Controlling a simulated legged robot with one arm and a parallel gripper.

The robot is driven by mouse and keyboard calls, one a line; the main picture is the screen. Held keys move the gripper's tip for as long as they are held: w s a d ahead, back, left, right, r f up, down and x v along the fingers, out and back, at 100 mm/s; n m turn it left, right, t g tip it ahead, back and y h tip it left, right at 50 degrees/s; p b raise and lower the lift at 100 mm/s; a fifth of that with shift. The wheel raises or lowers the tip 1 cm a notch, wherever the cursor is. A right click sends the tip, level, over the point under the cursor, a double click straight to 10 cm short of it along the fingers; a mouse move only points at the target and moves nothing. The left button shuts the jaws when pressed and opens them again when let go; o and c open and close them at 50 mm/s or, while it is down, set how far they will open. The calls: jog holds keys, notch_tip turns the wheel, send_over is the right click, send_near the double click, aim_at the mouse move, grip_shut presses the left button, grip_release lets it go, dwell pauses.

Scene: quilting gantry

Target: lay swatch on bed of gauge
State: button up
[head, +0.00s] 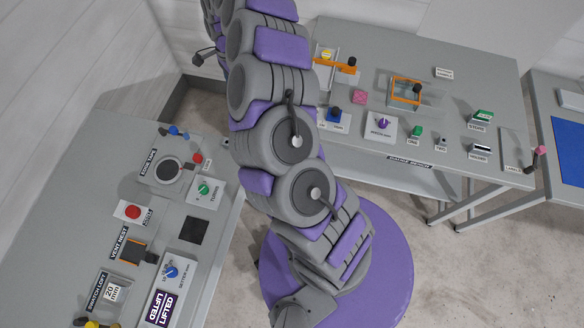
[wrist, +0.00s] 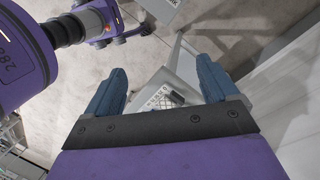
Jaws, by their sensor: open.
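Floor and a pale bench part show beyond the fingers. The gripper is not clearly visible in the head view.
A purple-knobbed unit (head: 381,126), a blue-knobbed unit (head: 334,119) and an orange-handled device (head: 340,61) stand near the pink piece. My arm crosses the middle, hiding part of the benches.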

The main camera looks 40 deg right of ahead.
jog(key=s+a+r+n, duration=0.6)
jog(key=s+r, duration=0.1)
jog(key=r, duration=0.2)
jog(key=s+a+r+n, duration=0.5)
jog(key=s+r, duration=0.2)
jog(key=r, duration=0.2)
jog(key=s+d+n, duration=0.1)
jog(key=s+n, duration=0.2)
jog(key=s, duration=1)
jog(key=s+d+r+n+h, duration=0.1)
jog(key=s+n, duration=0.3)
jog(key=s, duration=0.9)
jog(key=shift+s+d+n, duration=0.25)
jog(key=shift+d+n, duration=0.05)
jog(key=shift+d, duration=0.25)
